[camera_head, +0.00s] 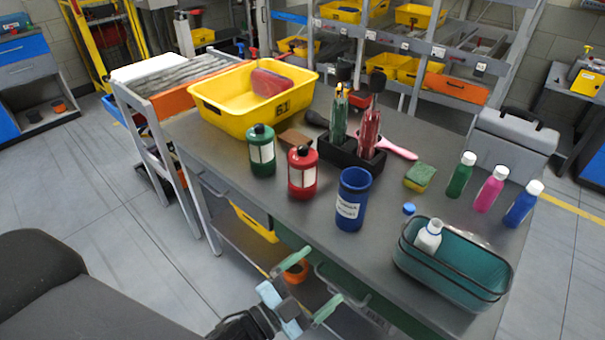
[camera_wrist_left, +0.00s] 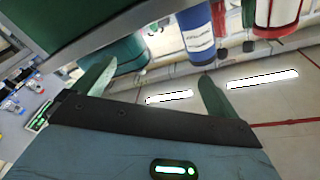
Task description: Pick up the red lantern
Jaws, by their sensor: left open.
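The red lantern (camera_head: 302,176), with a white panel and dark cap, stands upright on the grey table. A similar green lantern (camera_head: 261,152) stands behind it to the left, and a blue labelled container (camera_head: 353,202) stands to its right. My left gripper (camera_head: 305,286) is open and empty, in front of the table's near edge and apart from the lantern. In the left wrist view the open fingers (camera_wrist_left: 154,84) have nothing between them. The blue container (camera_wrist_left: 196,35) and the red lantern (camera_wrist_left: 278,15), partly cut off, show at the top. My right gripper is not in view.
A yellow bin (camera_head: 225,115) holding a red item stands at the back left of the table. A black holder (camera_head: 345,152) with bottles is behind the lantern. A teal basket (camera_head: 455,278), a sponge (camera_head: 420,177) and several small bottles are on the right.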

